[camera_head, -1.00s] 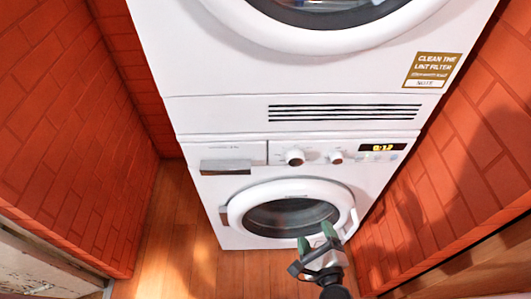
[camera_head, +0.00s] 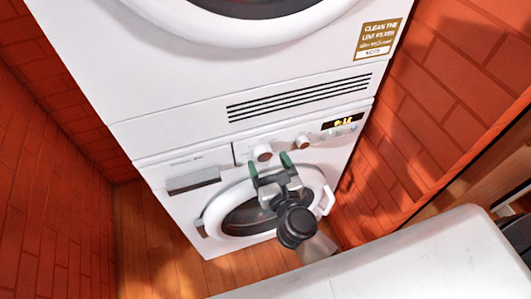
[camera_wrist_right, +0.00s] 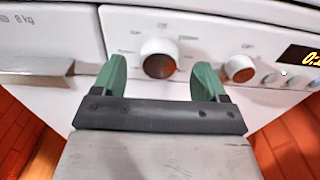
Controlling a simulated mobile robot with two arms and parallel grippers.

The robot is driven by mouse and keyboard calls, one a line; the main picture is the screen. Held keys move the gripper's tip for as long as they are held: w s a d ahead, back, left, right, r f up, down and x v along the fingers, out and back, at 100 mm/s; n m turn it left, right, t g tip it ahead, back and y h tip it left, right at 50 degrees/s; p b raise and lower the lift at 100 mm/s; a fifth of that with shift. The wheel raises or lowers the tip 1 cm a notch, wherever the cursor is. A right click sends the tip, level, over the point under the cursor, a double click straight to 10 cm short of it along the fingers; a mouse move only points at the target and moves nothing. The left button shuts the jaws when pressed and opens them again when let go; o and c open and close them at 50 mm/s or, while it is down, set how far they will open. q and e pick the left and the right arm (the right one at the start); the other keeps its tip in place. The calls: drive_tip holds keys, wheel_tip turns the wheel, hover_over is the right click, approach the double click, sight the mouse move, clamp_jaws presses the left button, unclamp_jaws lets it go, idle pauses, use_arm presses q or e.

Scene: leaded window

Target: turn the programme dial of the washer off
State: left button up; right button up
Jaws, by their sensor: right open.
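The white washer (camera_head: 178,212) is the lower machine of a stack. Its panel carries a larger white dial (camera_head: 263,152) and a smaller knob (camera_head: 302,142) to the right. Both also show in the wrist view, the larger dial (camera_wrist_right: 158,62) near the middle and the smaller knob (camera_wrist_right: 239,68) at right. My right gripper (camera_head: 269,163) is open and empty, its green fingers pointing at the panel. In the wrist view the larger dial appears between the two fingertips; I cannot tell whether they touch it. The dial's pointer is not readable. My left gripper is out of view.
A lit display (camera_head: 343,122) sits right of the knobs. A drawer handle (camera_head: 194,180) is left of them. The round door (camera_head: 215,212) is below, partly hidden by my right arm. Red brick walls stand close on both sides. The dryer (camera_head: 200,80) is above.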

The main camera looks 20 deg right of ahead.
drive_tip(key=shift+w, duration=1.05)
drive_tip(key=c, duration=0.9)
drive_tip(key=shift+a, duration=0.1)
